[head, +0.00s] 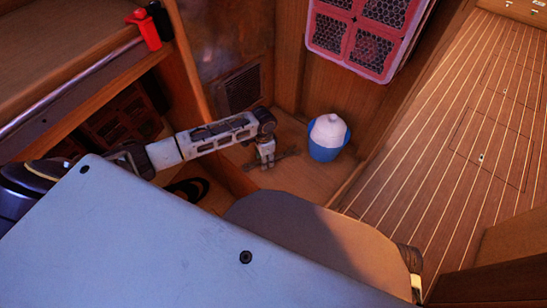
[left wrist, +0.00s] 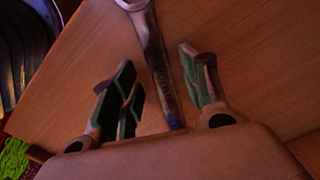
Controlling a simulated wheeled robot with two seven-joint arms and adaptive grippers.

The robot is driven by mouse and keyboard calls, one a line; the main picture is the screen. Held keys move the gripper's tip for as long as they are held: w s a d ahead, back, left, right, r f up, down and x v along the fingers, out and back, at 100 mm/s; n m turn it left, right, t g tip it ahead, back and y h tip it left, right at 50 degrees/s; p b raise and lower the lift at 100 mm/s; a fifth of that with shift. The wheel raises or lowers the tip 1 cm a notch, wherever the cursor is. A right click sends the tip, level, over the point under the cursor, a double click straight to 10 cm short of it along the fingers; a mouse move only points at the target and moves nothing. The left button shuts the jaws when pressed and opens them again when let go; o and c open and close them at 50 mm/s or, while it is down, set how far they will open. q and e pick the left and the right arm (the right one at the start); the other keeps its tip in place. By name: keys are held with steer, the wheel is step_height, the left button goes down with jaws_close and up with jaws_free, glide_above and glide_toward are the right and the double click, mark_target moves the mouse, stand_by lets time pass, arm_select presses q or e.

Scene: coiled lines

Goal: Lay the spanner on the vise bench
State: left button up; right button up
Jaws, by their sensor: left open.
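The spanner (left wrist: 153,55) is a grey metal tool on a wooden surface in the left wrist view. Its ring-like end is at the top edge and its handle runs down between my fingers. My left gripper (left wrist: 158,68) is open, with a green-padded finger on each side of the handle. In the head view my left gripper (head: 265,155) is low over a wooden ledge (head: 300,184) in the corner; a thin dark shape beside it may be the spanner. I cannot pick out a vise, so I cannot tell which surface is the vise bench. My right gripper is not in view.
A blue and white rounded container (head: 328,138) stands on the ledge just right of my left gripper. A red crate (head: 368,30) is above it. A wooden shelf with a metal rail (head: 75,82) and a red object (head: 143,30) is at upper left. Striped floor (head: 470,140) lies open at right.

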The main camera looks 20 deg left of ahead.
arm_select(q)
jaws_close()
stand_by(0.3)
steer(key=shift+r+b, duration=0.1)
steer(key=shift+b, duration=0.25)
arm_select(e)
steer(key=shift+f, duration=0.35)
arm_select(q)
step_height(320, 180, up, 10)
steer(key=p, duration=0.3)
steer(key=shift+r, duration=0.2)
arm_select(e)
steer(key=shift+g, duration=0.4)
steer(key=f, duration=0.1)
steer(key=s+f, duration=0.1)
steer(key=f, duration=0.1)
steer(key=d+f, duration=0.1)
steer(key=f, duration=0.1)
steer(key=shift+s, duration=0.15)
